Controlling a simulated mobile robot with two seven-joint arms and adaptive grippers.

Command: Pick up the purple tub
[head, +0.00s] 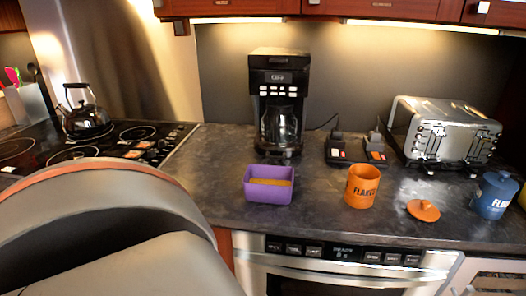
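The purple tub (268,192) is an open rectangular container with something orange-brown inside. It stands upright on the dark countertop (215,170), near the front edge and in front of the coffee maker. A large grey arm part of mine fills the lower left of the head view. Neither of my gripper's fingers shows, so no gripper is seen touching the tub.
A black coffee maker (279,105) stands behind the tub. An orange canister (361,187), its lid (423,210), a blue canister (493,195) and a toaster (441,133) are to the right. A kettle (85,112) sits on the stove. An oven (345,272) is below the counter.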

